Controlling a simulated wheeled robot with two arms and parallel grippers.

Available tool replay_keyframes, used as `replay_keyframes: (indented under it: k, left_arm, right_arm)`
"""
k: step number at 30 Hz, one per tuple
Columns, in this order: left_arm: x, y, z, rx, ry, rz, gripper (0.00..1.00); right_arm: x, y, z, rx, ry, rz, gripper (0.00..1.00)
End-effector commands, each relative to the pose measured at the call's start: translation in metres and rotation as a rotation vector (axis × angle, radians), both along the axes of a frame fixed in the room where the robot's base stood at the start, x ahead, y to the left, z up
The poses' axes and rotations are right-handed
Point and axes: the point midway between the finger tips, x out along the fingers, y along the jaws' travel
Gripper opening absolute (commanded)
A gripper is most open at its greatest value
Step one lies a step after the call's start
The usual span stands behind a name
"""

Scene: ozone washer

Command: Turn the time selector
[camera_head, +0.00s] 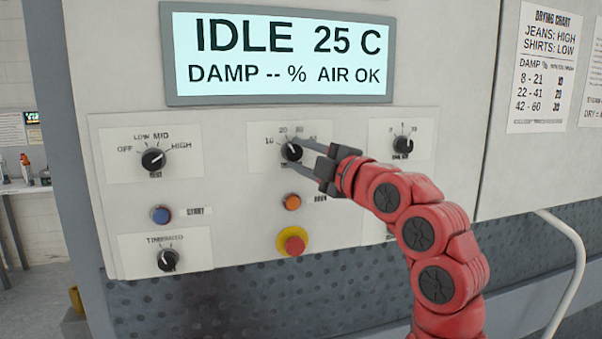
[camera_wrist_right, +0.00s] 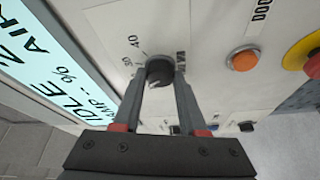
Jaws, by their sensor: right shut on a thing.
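The time selector (camera_head: 291,152) is a small black knob on a pale plate in the middle of the panel, with numbers such as 10, 20 and 30 around it. My right gripper (camera_head: 298,150) reaches it from the right, its fingers on either side of the knob. In the right wrist view the knob (camera_wrist_right: 159,70) sits between the two fingertips (camera_wrist_right: 162,80), which are shut on it. The knob's pointer is too small and covered to read. The display (camera_head: 280,55) above reads IDLE, 25 C, DAMP -- %, AIR OK. My left gripper is not in view.
A heat knob (camera_head: 153,161) and a lower left knob (camera_head: 168,260) are on the left. Another knob (camera_head: 403,144) is on the right. A blue button (camera_head: 161,214), an orange button (camera_head: 292,202) and a red stop button (camera_head: 292,242) lie below. A drying chart (camera_head: 543,70) hangs at right.

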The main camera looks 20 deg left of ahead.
Motion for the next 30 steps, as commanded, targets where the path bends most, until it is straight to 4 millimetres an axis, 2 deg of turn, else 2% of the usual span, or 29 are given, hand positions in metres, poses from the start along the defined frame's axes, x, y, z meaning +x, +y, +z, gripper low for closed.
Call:
replay_keyframes:
  k: [3,15,30]
  left_arm:
    - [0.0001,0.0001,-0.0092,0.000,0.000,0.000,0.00]
    - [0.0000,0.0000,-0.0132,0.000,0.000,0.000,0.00]
    - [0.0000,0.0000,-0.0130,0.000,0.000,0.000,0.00]
  right_arm:
    - [0.0002,-0.0011,-0.0015,-0.093,-0.060,-0.001,0.00]
    - [0.0004,-0.0003,0.0028,-0.345,-0.228,-0.001,0.00]
    - [0.0008,-0.0001,0.0036,-0.452,-0.302,-0.001,0.00]
